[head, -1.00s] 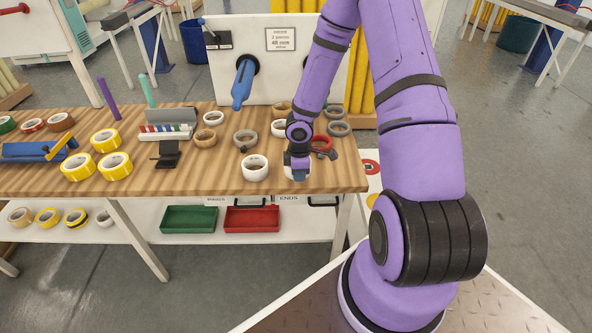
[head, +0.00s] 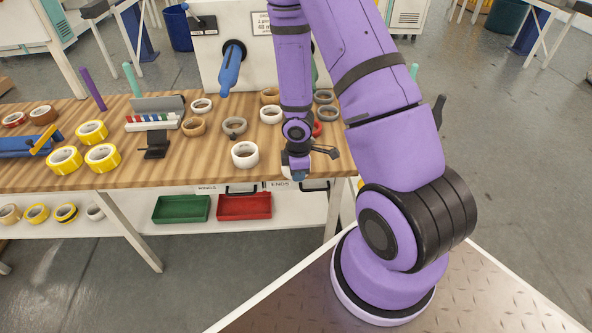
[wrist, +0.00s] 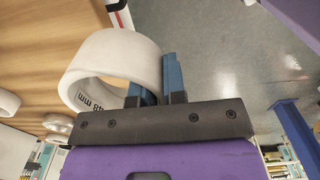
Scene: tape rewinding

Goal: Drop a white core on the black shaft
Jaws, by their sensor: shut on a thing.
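My gripper (wrist: 160,88) is shut on a white core (wrist: 113,52) with dark print inside. One blue finger is inside the ring and one is outside its wall. In the head view my gripper (head: 298,175) hangs at the front edge of the bench, and the held core is mostly hidden. I cannot make out a black shaft for certain. A blue spindle (head: 231,66) with a black hub sticks out of the white panel. A dark upright thing (head: 440,108) shows right of my arm; I cannot tell what it is.
The wooden bench (head: 90,188) carries another white ring (head: 245,154), yellow rolls (head: 103,158), a grey ring (head: 234,126) and a black stand (head: 156,145). A green tray (head: 181,208) and a red tray (head: 244,206) sit on the shelf below. Open floor lies to the right.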

